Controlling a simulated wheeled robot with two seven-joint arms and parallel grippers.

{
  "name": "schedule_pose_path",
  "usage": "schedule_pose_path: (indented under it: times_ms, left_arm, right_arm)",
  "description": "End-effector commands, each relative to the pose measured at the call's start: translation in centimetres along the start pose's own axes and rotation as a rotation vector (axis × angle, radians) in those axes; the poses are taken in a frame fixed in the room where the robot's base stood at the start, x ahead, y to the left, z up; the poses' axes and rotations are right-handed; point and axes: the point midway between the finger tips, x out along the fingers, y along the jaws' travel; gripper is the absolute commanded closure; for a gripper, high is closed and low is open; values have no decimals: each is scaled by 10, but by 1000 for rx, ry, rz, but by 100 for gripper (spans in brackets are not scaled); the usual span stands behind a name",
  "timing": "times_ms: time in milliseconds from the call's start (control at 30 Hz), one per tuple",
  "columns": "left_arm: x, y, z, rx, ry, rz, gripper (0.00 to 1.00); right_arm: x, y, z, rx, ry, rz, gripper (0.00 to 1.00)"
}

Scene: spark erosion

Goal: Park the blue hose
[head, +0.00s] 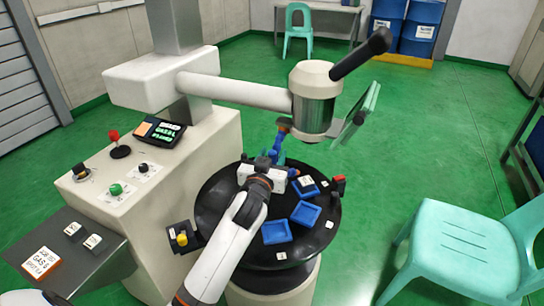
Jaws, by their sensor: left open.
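A blue jointed hose (283,127) hangs beside the machine's silver cylindrical head (314,105), over the far side of the round black table. A small orange part shows on it. My left gripper (274,160) is just below and in front of the hose, above the black table, and is open. The gripper body hides part of the table and the lower end of the hose, so I cannot tell whether the fingers touch the hose. My right gripper is not in view.
The round black table (326,228) carries several blue square trays (305,213) and a red-topped black part (338,184). A control console (135,160) stands to the left. A turquoise chair (455,250) is at the right, with open green floor beyond.

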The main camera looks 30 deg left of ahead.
Motion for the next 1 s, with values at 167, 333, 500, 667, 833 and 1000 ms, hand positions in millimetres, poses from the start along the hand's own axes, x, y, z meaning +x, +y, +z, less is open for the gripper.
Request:
schedule_pose_path:
  times_ms: [167,333,500,667,833,1000]
  left_arm:
    - [0,0,0,0,0,0,81]
    - [0,0,0,0,0,0,100]
    - [0,0,0,1,1,-2,100]
    - [0,3,1,3,1,-27,100]
    - [1,12,4,7,3,-99,100]
    - [3,26,4,12,4,-214,100]
  right_arm:
    - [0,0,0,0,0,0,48]
    - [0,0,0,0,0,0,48]
    - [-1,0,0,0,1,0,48]
    - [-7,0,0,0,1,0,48]
    - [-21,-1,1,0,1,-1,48]
    - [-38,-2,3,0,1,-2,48]
